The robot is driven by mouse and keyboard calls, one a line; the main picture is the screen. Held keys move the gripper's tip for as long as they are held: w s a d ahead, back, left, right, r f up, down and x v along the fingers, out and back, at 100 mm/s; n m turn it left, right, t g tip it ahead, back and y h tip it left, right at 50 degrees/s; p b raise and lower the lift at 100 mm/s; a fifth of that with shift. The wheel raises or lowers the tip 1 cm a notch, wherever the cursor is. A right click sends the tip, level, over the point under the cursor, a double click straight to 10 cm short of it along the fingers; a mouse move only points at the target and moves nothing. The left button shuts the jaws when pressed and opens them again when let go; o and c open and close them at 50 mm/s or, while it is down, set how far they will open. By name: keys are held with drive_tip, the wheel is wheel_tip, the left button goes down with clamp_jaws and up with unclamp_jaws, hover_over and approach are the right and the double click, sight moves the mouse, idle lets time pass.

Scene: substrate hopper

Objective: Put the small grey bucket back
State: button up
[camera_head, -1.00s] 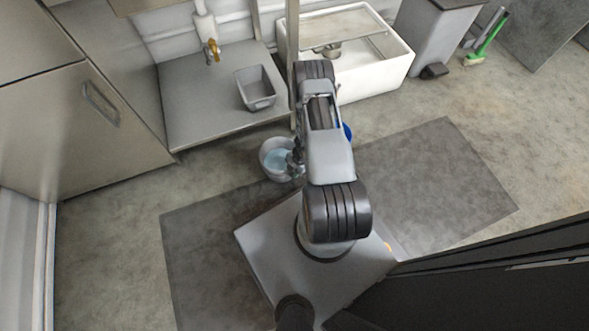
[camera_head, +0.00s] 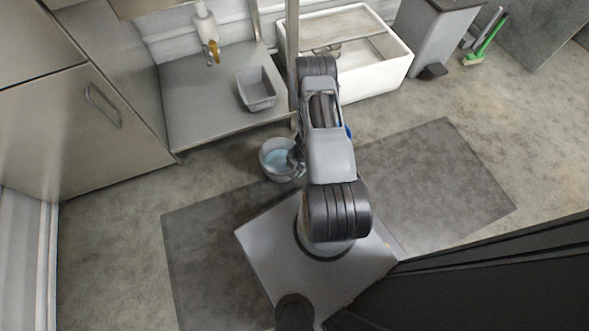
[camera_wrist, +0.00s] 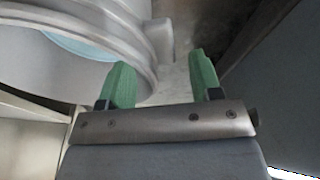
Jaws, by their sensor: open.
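A small round light-grey bucket (camera_head: 277,160) with pale blue liquid inside stands on the floor, in front of the steel shelf and left of my arm. In the wrist view the bucket (camera_wrist: 135,38) fills the upper left, with its rim and a block-like lug on its side showing. My gripper (camera_wrist: 160,68) has its two green fingers apart, with nothing held between them. The left finger overlaps the bucket's rim in the picture; I cannot tell whether it touches. In the head view my gripper (camera_head: 297,160) is partly hidden by my arm, at the bucket's right side.
A post (camera_head: 292,45) and a white sink basin (camera_head: 370,82) stand behind my arm. A blue thing (camera_head: 348,132) is mostly hidden by my arm. Dark mats (camera_head: 435,185) lie on the floor.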

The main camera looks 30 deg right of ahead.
drive_tip(key=w+d+r+m+t+h+p, duration=0.1)
drive_tip(key=w+d+r+m+h+p, duration=0.2)
drive_tip(key=r, duration=0.9)
drive_tip(key=w+d+r+m+t+h, duration=0.1)
drive_tip(key=w+r+m, duration=0.25)
drive_tip(key=r, duration=0.85)
drive_tip(key=w+d+r+m+t+h+p, duration=0.2)
drive_tip(key=w+r+h, duration=0.15)
drive_tip(key=r, duration=0.75)
drive_tip(key=s+a+r+m+g, duration=0.1)
drive_tip(key=s+a+r+m, duration=0.2)
drive_tip(key=r, duration=0.4)
drive_tip(key=s+a+r+m, duration=0.2)
drive_tip(key=a+r+m, duration=0.15)
drive_tip(key=r, duration=0.25)
drive_tip(key=s+a+r+m+y, duration=0.4)
drive_tip(key=s+a+r+m, duration=0.1)
drive_tip(key=s+a, duration=0.6)
drive_tip(key=shift+s+r+g, duration=0.3)
drive_tip(key=shift+r+g, duration=0.1)
drive_tip(key=shift+r, duration=0.3)
drive_tip(key=shift+y, duration=0.25)
